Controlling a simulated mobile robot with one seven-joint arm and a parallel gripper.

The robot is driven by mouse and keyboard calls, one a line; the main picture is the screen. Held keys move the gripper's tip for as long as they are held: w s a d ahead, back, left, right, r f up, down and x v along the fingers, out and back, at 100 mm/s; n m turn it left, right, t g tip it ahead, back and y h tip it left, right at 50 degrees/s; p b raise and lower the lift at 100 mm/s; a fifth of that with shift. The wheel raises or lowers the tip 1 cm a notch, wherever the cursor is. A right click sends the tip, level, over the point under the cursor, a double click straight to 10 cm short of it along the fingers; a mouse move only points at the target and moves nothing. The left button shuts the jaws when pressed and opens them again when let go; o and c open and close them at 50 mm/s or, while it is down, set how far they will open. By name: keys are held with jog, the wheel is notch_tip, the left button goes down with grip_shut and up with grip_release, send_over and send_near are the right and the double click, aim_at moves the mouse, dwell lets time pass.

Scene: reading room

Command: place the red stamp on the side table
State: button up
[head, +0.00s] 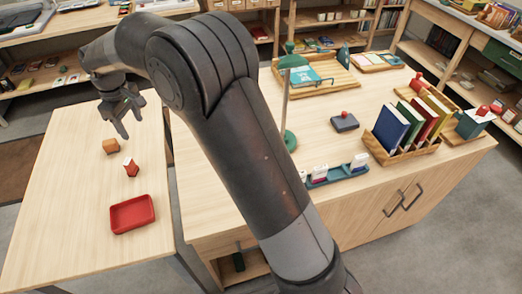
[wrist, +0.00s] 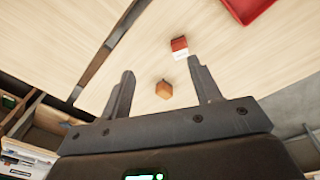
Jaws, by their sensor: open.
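A small red block with a white part (head: 131,168), which looks like the red stamp, sits on the light wooden table at the left (head: 70,205), which looks like the side table. It also shows in the wrist view (wrist: 179,45), beyond the fingertips. My gripper (head: 129,122) is open and empty above the far part of that table. In the wrist view an orange-brown block (wrist: 164,90) shows between my open fingers (wrist: 160,74), apparently below them. The red stamp is apart from the gripper and the orange block.
A red tray (head: 132,213) lies nearer on the same table. A larger desk (head: 235,205) stands to the right across a narrow gap, with a book rack (head: 400,155), a grey block with a red knob (head: 345,123) and a blue holder (head: 338,175). The left table's near part is clear.

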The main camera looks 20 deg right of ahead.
jog(key=s+d+r+m+t, duration=0.1)
jog(key=s+d+r+m, duration=0.1)
jog(key=s+d+r, duration=0.35)
jog(key=s+d+r+m+t, duration=0.1)
jog(key=s+d+r+m, duration=0.15)
jog(key=d, duration=0.55)
jog(key=s+d+r+m, duration=0.1)
jog(key=s+d+r, duration=0.35)
jog(key=d, duration=0.25)
jog(key=s+d+f+m+t, duration=0.1)
jog(key=s+d+m, duration=0.2)
jog(key=s+d, duration=0.3)
jog(key=s+d+f+m+t, duration=0.1)
jog(key=s+d, duration=0.4)
jog(key=s, duration=0.7)
jog(key=shift+s+d+f+m+t, duration=0.2)
jog(key=shift+d+f+m+t, duration=0.2)
jog(key=shift+m, duration=0.75)
